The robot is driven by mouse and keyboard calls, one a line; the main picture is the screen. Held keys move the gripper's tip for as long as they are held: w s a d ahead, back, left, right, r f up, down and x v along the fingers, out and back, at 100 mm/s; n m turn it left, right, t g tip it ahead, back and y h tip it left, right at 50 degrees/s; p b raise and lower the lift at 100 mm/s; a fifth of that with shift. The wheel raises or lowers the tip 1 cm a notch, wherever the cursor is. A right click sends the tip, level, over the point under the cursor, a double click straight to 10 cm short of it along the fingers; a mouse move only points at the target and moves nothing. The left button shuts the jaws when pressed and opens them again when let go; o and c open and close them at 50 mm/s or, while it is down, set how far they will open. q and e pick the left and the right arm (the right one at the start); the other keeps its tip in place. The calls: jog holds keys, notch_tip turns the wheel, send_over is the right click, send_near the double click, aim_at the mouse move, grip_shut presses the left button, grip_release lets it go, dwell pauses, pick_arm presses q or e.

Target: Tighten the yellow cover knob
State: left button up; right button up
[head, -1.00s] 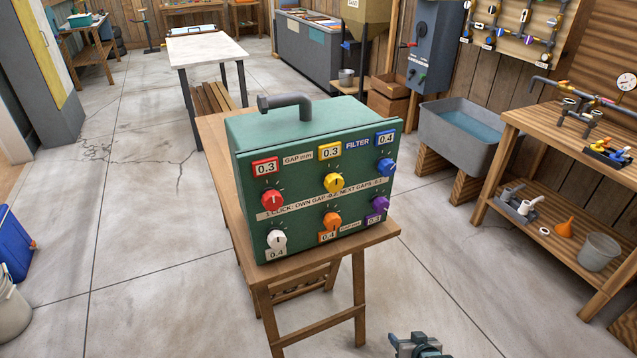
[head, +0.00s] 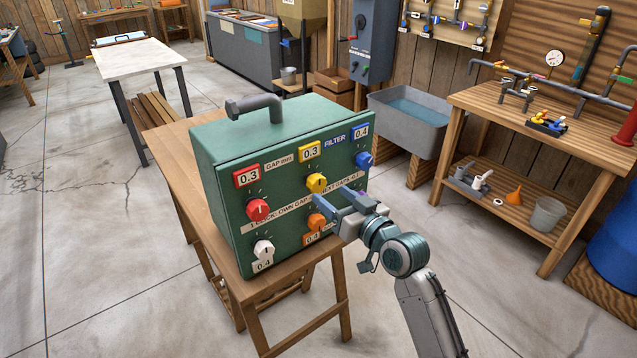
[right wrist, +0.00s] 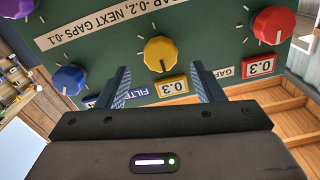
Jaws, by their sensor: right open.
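The yellow cover knob (head: 316,183) sits in the upper row on the front of the green filter box (head: 228,195). The label above it reads 0.3. In the right wrist view, which shows the box upside down, the yellow knob (right wrist: 160,54) lies ahead of the space between my fingers. My right gripper (head: 331,201) is open and empty in front of the box, just below and right of the yellow knob in the head view. Its two blue fingers (right wrist: 163,84) are apart and I see no contact with the knob. My left gripper is out of view.
The red (head: 258,209), blue (head: 364,160), white (head: 264,250) and orange (head: 316,222) knobs surround the yellow one. The purple knob is mostly hidden behind my gripper. The box stands on a wooden bench (head: 180,150). A strip on its front mentions gaps per click.

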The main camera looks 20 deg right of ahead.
aim_at(320, 186)
jog(key=p+x, duration=0.1)
jog(key=x, duration=0.5)
jog(key=shift+c, duration=0.9)
jog(key=c, duration=0.8)
